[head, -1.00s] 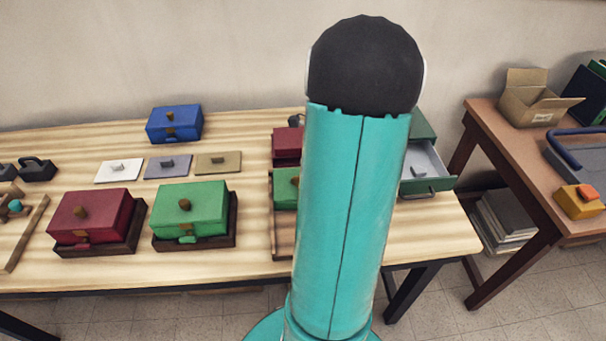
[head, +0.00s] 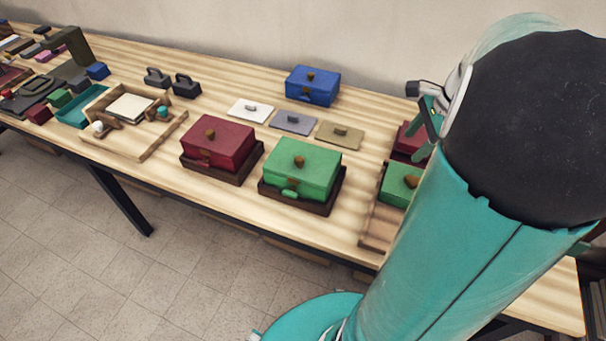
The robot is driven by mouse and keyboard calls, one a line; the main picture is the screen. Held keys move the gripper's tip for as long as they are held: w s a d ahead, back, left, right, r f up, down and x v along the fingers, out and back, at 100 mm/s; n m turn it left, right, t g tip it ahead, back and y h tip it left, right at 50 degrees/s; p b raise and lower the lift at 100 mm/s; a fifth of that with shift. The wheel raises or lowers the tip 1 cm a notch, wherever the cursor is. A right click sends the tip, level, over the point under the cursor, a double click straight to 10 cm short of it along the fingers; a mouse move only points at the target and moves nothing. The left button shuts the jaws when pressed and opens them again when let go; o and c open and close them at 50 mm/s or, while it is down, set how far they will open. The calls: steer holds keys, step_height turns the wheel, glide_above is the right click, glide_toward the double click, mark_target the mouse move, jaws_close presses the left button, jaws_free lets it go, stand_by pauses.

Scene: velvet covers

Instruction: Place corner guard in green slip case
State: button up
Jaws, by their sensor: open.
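A green box (head: 303,170) with a brown knob stands in a dark tray at the middle of the table; it may be the green slip case. A second, smaller green box (head: 399,184) sits in a wooden rack, partly hidden by my arm. I cannot pick out the corner guard for certain. My gripper (head: 428,108) is partly visible above the rack at the right, beside my arm. It is open, and I see nothing held in it.
A maroon box (head: 218,143) stands left of the green box, and a blue box (head: 312,86) stands behind. Several flat lidded plates (head: 293,122) lie between them. A wooden tray (head: 140,140) and clutter fill the left. The drawer unit is out of sight.

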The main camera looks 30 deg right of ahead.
steer(key=w+a+r+n+h, duration=0.1)
steer(key=a+r+n, duration=0.2)
steer(key=a+n, duration=0.45)
steer(key=w+a+r+n+h, duration=0.15)
steer(key=a+n, duration=0.25)
steer(key=a, duration=0.7)
steer(key=s+a+r+n+t, duration=0.1)
steer(key=s+a+n, duration=0.1)
steer(key=a+n, duration=0.3)
steer(key=s+a+n+t, duration=0.1)
steer(key=s+a+n, duration=0.2)
steer(key=a+n, duration=0.3)
steer(key=shift+s+a+r+t, duration=0.2)
steer(key=shift+a+r+t, duration=0.2)
steer(key=shift+a, duration=0.4)
steer(key=c, duration=0.4)
steer(key=shift+d, duration=0.1)
steer(key=shift+d, duration=0.1)
